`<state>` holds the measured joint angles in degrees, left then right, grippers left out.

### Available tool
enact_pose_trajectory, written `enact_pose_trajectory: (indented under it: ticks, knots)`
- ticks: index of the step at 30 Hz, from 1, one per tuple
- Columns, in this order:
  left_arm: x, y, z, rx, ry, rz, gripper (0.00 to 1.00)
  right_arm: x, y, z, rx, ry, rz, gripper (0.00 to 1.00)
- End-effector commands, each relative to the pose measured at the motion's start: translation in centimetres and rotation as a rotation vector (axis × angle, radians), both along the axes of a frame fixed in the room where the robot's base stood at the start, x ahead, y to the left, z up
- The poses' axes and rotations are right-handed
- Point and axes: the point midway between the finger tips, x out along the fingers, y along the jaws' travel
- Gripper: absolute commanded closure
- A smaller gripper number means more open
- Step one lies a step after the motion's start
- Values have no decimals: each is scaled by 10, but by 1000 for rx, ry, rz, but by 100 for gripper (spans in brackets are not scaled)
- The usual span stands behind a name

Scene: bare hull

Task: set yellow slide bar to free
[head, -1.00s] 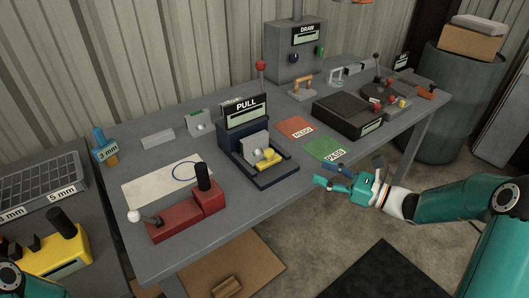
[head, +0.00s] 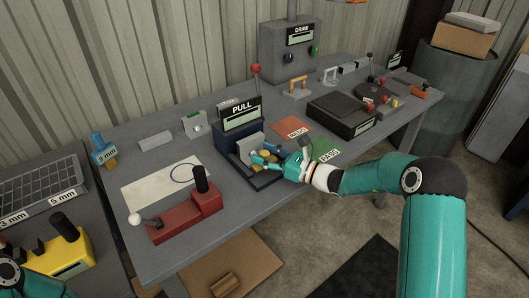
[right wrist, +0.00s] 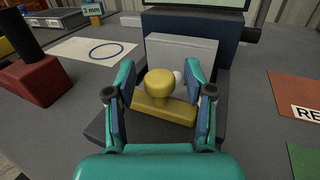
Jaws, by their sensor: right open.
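The yellow slide bar (right wrist: 166,108) with its round knob (right wrist: 160,84) sits on the dark blue PULL fixture (head: 247,177), in front of a grey upright block (right wrist: 182,52). My right gripper (right wrist: 161,100) is open, with one finger on each side of the knob and bar. No clear contact shows. In the head view my right gripper (head: 264,158) reaches in from the right and partly hides the yellow bar. No label for the bar's positions is readable. My left gripper is not in view; only part of my left arm shows at the bottom left corner.
A red block with a black knob (head: 185,217) stands left of the fixture. The red REDO card (head: 291,127) and the green PASS card (head: 327,147) lie to its right. A dark box (head: 343,112) stands beyond them.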

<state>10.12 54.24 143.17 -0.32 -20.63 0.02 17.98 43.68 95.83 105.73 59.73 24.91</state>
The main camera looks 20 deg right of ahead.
Motion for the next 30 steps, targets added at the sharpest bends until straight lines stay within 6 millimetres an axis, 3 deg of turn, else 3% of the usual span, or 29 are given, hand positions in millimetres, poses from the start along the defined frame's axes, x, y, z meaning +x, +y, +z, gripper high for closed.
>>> enact_pose_trajectory:
  ticks: [9,19,30]
  knots:
    - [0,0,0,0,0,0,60,2,2,0,0,0,1,46]
    - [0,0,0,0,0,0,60,2,2,0,0,0,1,100]
    - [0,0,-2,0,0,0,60,-3,6,-1,0,0,10,100]
